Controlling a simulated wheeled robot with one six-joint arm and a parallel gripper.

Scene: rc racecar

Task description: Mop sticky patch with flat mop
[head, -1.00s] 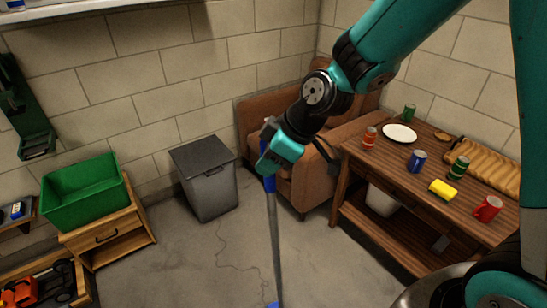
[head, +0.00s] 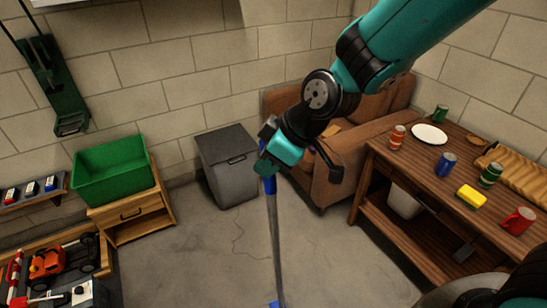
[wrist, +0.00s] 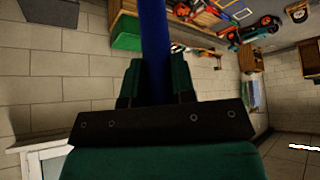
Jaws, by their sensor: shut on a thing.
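My gripper (head: 268,160) is shut on the upper, blue part of the mop handle. The flat mop (head: 274,235) hangs upright below it, with a grey pole and a blue piece at the bottom edge of the head view. Most of the mop head is cut off by that edge. In the wrist view the blue handle (wrist: 155,50) runs between my gripper's fingers (wrist: 155,85). I cannot make out the sticky patch on the visible floor.
A grey bin (head: 228,165) and a brown armchair (head: 330,170) stand by the wall. A wooden table (head: 400,165) with cans, a plate and a sponge is at right. A green crate (head: 112,172) sits on a small cabinet (head: 130,215) at left. The middle floor is clear.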

